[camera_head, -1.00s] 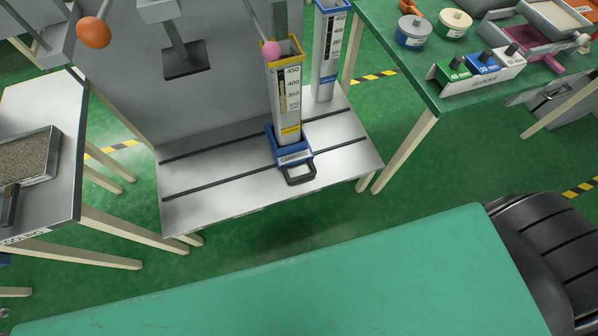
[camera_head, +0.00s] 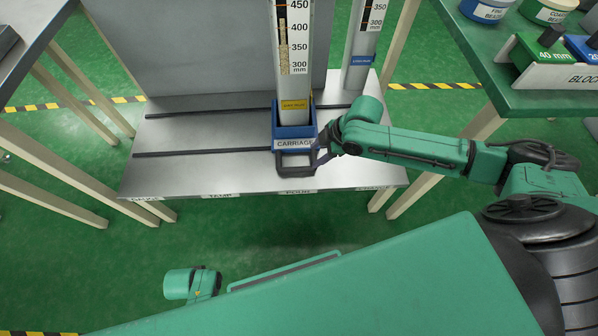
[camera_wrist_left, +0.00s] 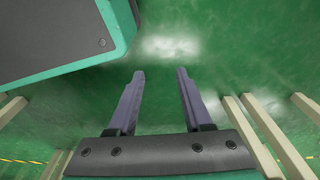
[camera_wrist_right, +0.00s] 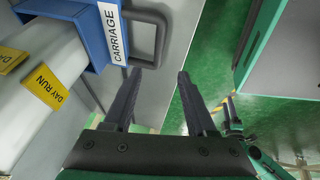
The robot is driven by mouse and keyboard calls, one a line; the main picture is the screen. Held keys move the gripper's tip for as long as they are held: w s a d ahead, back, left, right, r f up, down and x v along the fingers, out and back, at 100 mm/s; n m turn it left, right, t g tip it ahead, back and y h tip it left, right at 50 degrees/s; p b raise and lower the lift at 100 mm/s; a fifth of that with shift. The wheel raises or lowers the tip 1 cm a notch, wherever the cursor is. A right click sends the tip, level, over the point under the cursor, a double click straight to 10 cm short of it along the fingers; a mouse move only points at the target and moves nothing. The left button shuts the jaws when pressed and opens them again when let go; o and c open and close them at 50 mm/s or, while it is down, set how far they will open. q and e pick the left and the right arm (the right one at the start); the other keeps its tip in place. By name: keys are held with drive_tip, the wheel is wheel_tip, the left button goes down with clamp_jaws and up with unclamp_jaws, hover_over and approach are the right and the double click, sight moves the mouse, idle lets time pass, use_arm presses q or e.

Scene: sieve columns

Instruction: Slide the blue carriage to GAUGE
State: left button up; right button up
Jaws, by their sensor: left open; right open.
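The blue carriage (camera_head: 296,132), marked CARRIAGE, sits on the slotted bench plate, right of its middle, above the label that looks like POUR. It holds an upright scaled column (camera_head: 294,60). Its dark loop handle (camera_head: 297,165) points to the front. My right gripper (camera_head: 320,154) is at the handle's right side, open. In the right wrist view the handle (camera_wrist_right: 161,38) lies just beyond the open fingers (camera_wrist_right: 161,78), not clearly between them. My left gripper (camera_wrist_left: 160,78) is open and empty over green floor. The leftmost edge label (camera_head: 140,198) is blurred, possibly GAUGE.
A second column (camera_head: 362,45) stands behind right on the bench. Two dark slots (camera_head: 200,147) run along the plate, and the plate left of the carriage is clear. A green table (camera_head: 500,95) with a block rack (camera_head: 560,78) stands right, a grey table (camera_head: 30,45) left.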

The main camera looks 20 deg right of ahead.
drive_tip(key=b, duration=0.2)
approach(297, 169)
drive_tip(key=x, duration=0.2)
drive_tip(key=shift+f, duration=0.3)
drive_tip(key=b+x, duration=0.2)
drive_tip(key=x, duration=0.4)
drive_tip(key=shift+r, duration=0.1)
drive_tip(key=shift+w+a, duration=0.1)
drive_tip(key=shift+w, duration=0.05)
use_arm(q)
drive_tip(key=w+d+r, duration=0.2)
drive_tip(key=w+r, duration=0.2)
drive_tip(key=r, duration=0.6)
drive_tip(key=shift+d+r+h, duration=0.25)
drive_tip(key=shift+r+h, duration=0.05)
drive_tip(key=shift+r, duration=0.1)
use_arm(e)
clamp_jaws()
use_arm(q)
drive_tip(key=shift+w, duration=0.1)
